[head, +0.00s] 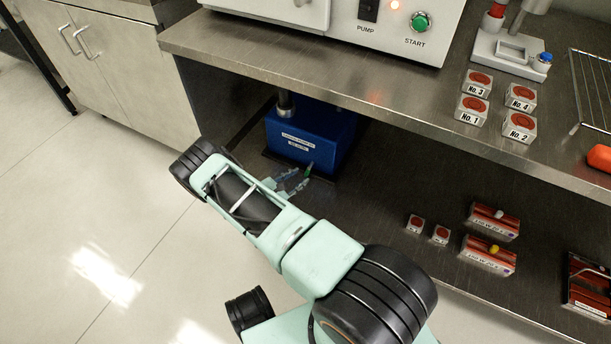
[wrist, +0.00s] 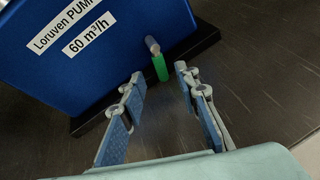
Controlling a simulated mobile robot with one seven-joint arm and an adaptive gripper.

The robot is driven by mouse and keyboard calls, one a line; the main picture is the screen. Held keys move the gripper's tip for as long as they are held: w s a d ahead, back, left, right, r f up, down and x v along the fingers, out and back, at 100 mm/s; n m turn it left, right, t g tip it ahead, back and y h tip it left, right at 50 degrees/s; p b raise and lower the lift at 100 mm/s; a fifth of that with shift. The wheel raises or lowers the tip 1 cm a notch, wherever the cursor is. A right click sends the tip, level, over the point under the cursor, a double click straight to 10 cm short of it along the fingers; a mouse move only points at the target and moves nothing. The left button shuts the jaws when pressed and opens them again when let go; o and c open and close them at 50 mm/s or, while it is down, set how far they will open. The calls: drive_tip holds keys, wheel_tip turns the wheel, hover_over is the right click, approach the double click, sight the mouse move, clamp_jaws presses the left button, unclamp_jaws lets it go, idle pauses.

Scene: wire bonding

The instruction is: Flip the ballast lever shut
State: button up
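The ballast lever (wrist: 160,68) is a short green handle on a grey pivot at the lower right of the blue pump (wrist: 95,50). In the wrist view the handle hangs down from the pivot. In the head view the lever (head: 308,171) is a small green spot at the pump's lower front, and the blue pump (head: 312,132) stands on the lower shelf. My gripper (wrist: 159,75) is open, with its two fingers apart and nothing between them. The green handle shows beyond the fingertips, between them in the picture. I cannot tell whether a finger touches it.
A steel upper shelf (head: 330,84) overhangs the pump. A metal pipe (head: 285,103) rises from the pump. Small boxes (head: 427,229) and red-and-white packs (head: 488,254) lie on the lower shelf to the right. The shelf between them and the pump is clear.

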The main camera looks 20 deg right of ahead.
sight(306, 172)
drive_tip(key=b+x, duration=0.1)
drive_tip(key=x, duration=0.4)
drive_tip(key=shift+r, duration=0.1)
clamp_jaws()
